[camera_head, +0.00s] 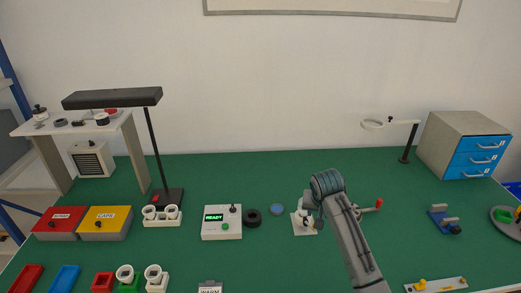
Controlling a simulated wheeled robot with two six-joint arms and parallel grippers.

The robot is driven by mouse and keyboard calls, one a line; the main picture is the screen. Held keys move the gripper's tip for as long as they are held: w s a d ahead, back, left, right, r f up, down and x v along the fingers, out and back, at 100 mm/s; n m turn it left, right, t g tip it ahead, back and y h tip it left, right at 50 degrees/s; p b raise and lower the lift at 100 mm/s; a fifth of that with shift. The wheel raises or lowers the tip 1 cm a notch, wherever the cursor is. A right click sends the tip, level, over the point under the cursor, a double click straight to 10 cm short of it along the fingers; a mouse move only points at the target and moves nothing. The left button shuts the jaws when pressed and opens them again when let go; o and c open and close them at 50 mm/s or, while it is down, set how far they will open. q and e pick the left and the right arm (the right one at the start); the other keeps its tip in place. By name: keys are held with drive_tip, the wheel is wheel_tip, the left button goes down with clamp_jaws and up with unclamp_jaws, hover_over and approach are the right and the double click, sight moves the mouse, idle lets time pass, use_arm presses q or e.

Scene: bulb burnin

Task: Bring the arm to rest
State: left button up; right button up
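My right arm reaches in from the bottom and bends at a dark ribbed joint. Its gripper (309,208) is small and partly hidden behind the arm, beside a small white-based fixture (303,226) on the green table. Whether its fingers are open or shut, or touch the fixture, I cannot tell. A red-knobbed lever (378,203) sticks out to the right of the arm. My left gripper is not in view.
A white box reading READY (221,223), a black ring (253,218) and a blue disc (277,209) lie left of the arm. A black lamp (152,130) stands further left. A blue vise-like device (444,220) is at right. The green table (250,180) is clear behind the arm.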

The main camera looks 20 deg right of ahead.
drive_tip(key=s+a+f+n, duration=0.2)
drive_tip(key=s+a+f, duration=0.1)
drive_tip(key=s, duration=0.5)
drive_tip(key=s+a+f+n, duration=0.1)
drive_tip(key=s+a+f, duration=0.15)
drive_tip(key=s, duration=0.65)
drive_tip(key=s+a+f+n, duration=0.2)
drive_tip(key=s+a+f, duration=0.1)
drive_tip(key=s, duration=0.5)
drive_tip(key=s+a+r+n+y, duration=0.1)
drive_tip(key=s+a+r+n, duration=0.1)
drive_tip(key=s, duration=0.9)
wheel_tip(320, 180, down, 31)
drive_tip(key=w+d+g+b, duration=0.1)
drive_tip(key=d+g+b, duration=0.1)
drive_tip(key=d+b, duration=0.1)
drive_tip(key=s+f+b, duration=0.2)
drive_tip(key=s+f, duration=0.7)
drive_tip(key=f, duration=0.3)
drive_tip(key=s+d+f+b, duration=0.1)
drive_tip(key=s+f, duration=0.9)
drive_tip(key=f, duration=0.3)
drive_tip(key=shift+d+m+g+b, duration=0.2)
drive_tip(key=shift+m+g+b, duration=0.15)
drive_tip(key=shift+m+g, duration=0.05)
